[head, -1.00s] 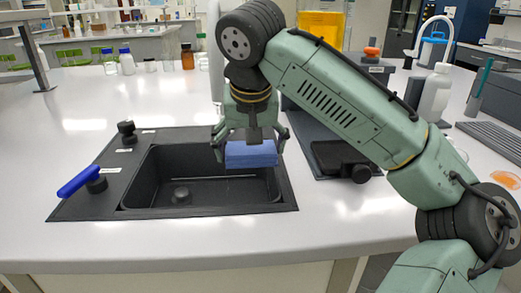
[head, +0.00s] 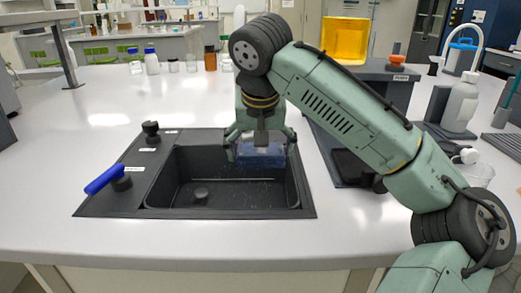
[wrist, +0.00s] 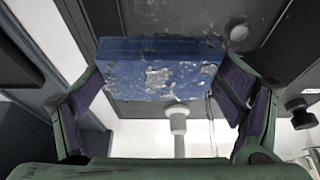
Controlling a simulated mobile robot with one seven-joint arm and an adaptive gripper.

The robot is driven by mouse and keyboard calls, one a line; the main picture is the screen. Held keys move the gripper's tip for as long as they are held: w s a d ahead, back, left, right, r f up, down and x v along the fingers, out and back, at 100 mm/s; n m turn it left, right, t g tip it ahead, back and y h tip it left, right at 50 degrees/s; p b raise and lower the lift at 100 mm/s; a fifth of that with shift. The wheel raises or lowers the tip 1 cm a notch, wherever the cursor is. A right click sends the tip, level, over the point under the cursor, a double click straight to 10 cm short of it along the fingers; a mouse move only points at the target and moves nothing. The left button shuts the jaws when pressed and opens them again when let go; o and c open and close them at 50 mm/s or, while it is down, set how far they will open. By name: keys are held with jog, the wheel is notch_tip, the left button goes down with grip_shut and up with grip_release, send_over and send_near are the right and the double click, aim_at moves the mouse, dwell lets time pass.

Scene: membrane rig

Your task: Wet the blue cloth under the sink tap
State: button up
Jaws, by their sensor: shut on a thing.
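My gripper (head: 260,150) is shut on the blue cloth (head: 262,157), a block-like folded piece, held over the right back part of the dark sink (head: 165,205). In the wrist view the cloth (wrist: 130,52) sits between the two fingers and carries pale, glassy splash patches. In the head view it looks darker and partly veiled by water. Fine drops show in the basin. A pale, spout-like column (wrist: 178,130) shows just beyond the cloth in the wrist view. A blue lever (head: 104,180) sits on the sink's left rim. My arm hides the area behind the cloth.
A black knob (head: 151,128) stands on the sink's back left rim. Right of the sink is a dark platform (head: 325,150), with a white bottle (head: 461,102) further right. Small bottles (head: 152,62) stand at the back. The counter left of the sink is clear.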

jog(key=shift+s, duration=0.1)
jog(key=s+d, duration=0.5)
jog(key=s, duration=0.1)
dwell(0.6)
jog(key=shift+s, duration=0.1)
dwell(1.0)
jog(key=s+d+r+p, duration=0.3)
jog(key=s+r+p, duration=0.1)
dwell(0.5)
dwell(0.5)
